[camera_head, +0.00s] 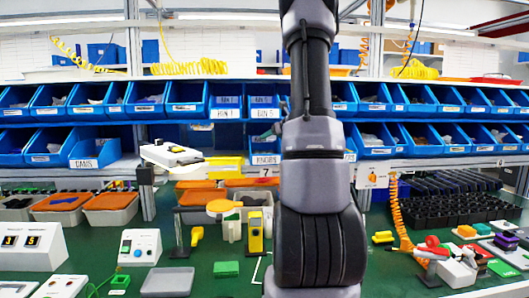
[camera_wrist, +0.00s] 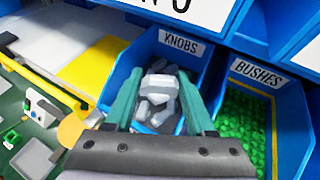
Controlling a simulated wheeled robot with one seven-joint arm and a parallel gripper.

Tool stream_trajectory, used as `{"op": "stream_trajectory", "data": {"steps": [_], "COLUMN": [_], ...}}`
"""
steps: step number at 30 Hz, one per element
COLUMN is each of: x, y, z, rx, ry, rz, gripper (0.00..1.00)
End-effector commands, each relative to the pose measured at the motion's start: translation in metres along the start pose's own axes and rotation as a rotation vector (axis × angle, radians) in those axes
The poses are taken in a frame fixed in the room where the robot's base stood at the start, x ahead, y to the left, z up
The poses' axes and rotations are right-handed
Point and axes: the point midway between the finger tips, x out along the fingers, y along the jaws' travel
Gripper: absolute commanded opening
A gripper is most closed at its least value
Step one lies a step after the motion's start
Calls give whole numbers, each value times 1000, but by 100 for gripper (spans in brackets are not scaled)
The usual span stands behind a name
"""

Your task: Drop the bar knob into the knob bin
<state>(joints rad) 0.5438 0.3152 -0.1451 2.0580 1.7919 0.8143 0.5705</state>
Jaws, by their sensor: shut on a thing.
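My gripper (camera_wrist: 160,82) shows in the wrist view with its two teal fingers on either side of a pale grey knob (camera_wrist: 158,83), shut on it. The blue knob bin (camera_wrist: 200,62), labelled KNOBS, lies directly beyond and below the fingers. Grey pieces lie inside it, and they are hard to tell apart from the held knob. I cannot tell how high the knob is above the bin floor.
The BUSHES bin (camera_wrist: 290,110) with green contents adjoins on the right in the wrist view, sharing a narrow wall side. Another blue bin overhangs at the top. A yellow and white surface (camera_wrist: 85,72) lies to the left. In the head view, a cluttered green bench (camera_head: 225,268) spreads below the racks.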

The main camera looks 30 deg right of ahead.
Motion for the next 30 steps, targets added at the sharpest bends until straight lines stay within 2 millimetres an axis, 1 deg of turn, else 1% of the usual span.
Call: {"op": "stream_trajectory", "data": {"steps": [5,6,8,9,17,20,23,26,30], "x": [0,0,0,0,0,-4,-15,-34,-64], "y": [2,2,2,2,2,2,2,2,2], "z": [1,1,1,1,2,2,3,3,3], "rx": [-1,-1,-1,-2,-2,-2,-2,-3,-2], "ry": [-2,-2,-2,-2,-3,-3,-6,-5,-6], "rz": [3,3,3,4,4,4,3,2,1], "gripper": [3,58,81,90,90,90,90,90,90]}}
